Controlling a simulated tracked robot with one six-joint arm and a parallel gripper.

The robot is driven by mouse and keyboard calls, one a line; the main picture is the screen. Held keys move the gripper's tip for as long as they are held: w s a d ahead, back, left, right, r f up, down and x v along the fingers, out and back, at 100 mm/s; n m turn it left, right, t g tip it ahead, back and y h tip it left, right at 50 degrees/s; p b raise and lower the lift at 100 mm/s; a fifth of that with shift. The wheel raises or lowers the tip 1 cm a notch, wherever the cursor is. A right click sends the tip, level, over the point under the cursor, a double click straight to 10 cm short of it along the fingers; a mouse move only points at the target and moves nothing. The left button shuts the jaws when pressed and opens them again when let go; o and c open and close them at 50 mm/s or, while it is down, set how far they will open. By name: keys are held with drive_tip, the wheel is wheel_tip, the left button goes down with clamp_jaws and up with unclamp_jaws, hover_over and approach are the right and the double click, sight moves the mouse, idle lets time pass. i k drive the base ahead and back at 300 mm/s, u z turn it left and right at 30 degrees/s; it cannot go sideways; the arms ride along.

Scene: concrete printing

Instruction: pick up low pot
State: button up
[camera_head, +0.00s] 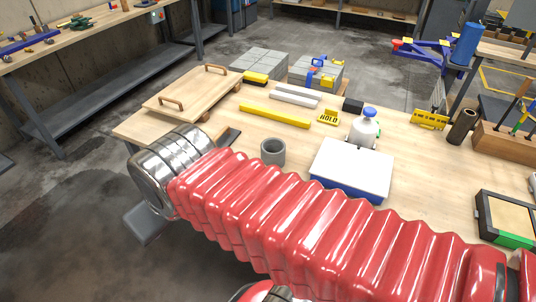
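A small grey round pot (272,152), low and open at the top, stands upright on the wooden table (222,118) near its front edge. It is just behind my red ribbed arm, which crosses the front of the view. My arm ends at the left in a shiny metal joint, left of the pot and apart from it in the picture.
A white-topped blue box (352,168) stands right of the pot, with a white bottle (364,128) behind it. A yellow bar (274,115) lies behind the pot. A wooden board with handles (190,93) is at the left. Bare tabletop surrounds the pot.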

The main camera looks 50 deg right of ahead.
sight(273, 150)
drive_tip(key=i, duration=0.95)
drive_tip(key=z, duration=0.05)
